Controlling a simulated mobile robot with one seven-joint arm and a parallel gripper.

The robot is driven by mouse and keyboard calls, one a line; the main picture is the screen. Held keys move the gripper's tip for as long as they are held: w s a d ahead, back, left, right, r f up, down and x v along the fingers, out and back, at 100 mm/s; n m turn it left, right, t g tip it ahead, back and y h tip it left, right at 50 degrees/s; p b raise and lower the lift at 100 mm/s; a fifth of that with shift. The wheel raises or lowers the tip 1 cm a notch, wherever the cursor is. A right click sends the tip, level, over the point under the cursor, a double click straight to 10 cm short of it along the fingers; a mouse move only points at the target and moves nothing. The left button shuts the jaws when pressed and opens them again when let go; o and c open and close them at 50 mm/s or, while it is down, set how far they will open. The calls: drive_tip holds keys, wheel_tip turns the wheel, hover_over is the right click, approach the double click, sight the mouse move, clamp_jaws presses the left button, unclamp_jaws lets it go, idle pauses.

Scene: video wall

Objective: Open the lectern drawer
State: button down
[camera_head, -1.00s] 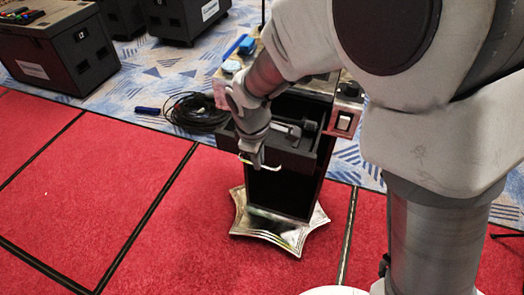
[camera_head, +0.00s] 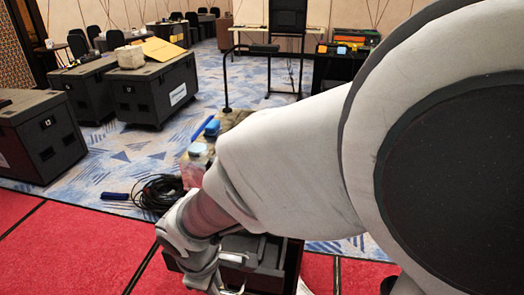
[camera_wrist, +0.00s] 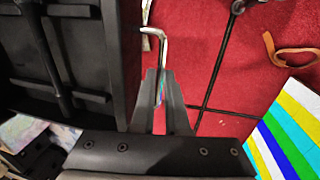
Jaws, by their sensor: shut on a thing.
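The lectern drawer (camera_head: 265,265) is black and stands pulled out at the bottom of the head view, partly hidden by my arm. In the wrist view the drawer (camera_wrist: 120,50) fills the left side, with dark objects inside it. Its bent metal handle (camera_wrist: 163,55) runs down between my gripper's fingers (camera_wrist: 161,88), which are shut on it. The lectern's base is out of view.
A black cable coil (camera_head: 160,193) and a blue tool (camera_head: 115,196) lie on the floor left of the lectern. Black cases (camera_head: 155,88) stand farther back. In the wrist view, red floor (camera_wrist: 215,60), a tan strap (camera_wrist: 288,52) and a striped panel (camera_wrist: 290,140) lie right.

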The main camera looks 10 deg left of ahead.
drive_tip(key=c, duration=0.9)
unclamp_jaws()
drive_tip(key=s+r+p, duration=0.1)
drive_tip(key=r, duration=0.4)
drive_tip(key=s+r, duration=0.1)
drive_tip(key=r, duration=0.5)
drive_tip(key=s+r+p, duration=0.1)
drive_tip(key=r, duration=0.5)
drive_tip(key=shift+s+a+r+p, duration=0.1)
drive_tip(key=shift+a+p, duration=0.05)
drive_tip(key=shift+p, duration=0.2)
drive_tip(key=d+r+m+t, duration=0.1)
drive_tip(key=d+m, duration=0.4)
drive_tip(key=d, duration=0.4)
drive_tip(key=d+r+m+t, duration=0.1)
drive_tip(key=d+m, duration=0.5)
drive_tip(key=d, duration=0.3)
drive_tip(key=w+d+m+t, duration=0.1)
drive_tip(key=d+m, duration=0.5)
drive_tip(key=d, duration=0.4)
drive_tip(key=shift+w+d+r, duration=0.1)
drive_tip(key=shift+r, duration=0.3)
